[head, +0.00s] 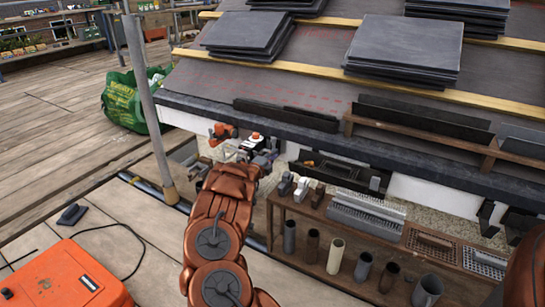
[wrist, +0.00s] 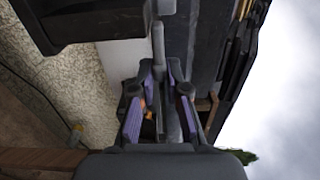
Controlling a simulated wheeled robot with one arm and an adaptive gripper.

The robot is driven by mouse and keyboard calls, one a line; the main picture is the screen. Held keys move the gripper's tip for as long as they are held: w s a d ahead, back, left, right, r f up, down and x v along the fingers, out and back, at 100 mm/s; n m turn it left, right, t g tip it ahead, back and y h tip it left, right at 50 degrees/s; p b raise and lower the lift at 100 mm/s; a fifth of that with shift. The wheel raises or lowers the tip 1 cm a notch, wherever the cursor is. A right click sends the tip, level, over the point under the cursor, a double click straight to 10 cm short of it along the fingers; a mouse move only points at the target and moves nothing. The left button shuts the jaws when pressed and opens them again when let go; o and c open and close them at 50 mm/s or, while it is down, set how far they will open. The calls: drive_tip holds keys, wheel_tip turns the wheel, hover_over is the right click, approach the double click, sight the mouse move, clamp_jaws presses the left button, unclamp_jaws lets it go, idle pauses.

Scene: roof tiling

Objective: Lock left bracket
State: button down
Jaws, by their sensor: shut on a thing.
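My gripper (head: 262,158) is at the roof's lower edge, left of the middle in the head view. In the wrist view my gripper (wrist: 160,85) has its purple-padded fingers closed around a narrow grey rod-like part (wrist: 158,45). I cannot tell whether this part belongs to the left bracket. A dark blocky piece (wrist: 85,18) fills the top left of the wrist view, apart from the fingers. The left bracket is not clearly visible in the head view, where my arm and gripper cover part of the eave. A dark bracket (head: 490,215) hangs under the eave at the right.
A wooden bench (head: 325,275) with pipe pieces and vents stands just right of my arm. A grey pole (head: 150,110) rises on the left. The roof (head: 310,60) carries slate stacks. An orange case (head: 70,275) lies on the deck at lower left.

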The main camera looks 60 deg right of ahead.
drive_tip(key=c, duration=1.2)
unclamp_jaws()
drive_tip(key=shift+o, duration=0.2)
drive_tip(key=a, duration=1.2)
drive_tip(key=shift+s, duration=0.25)
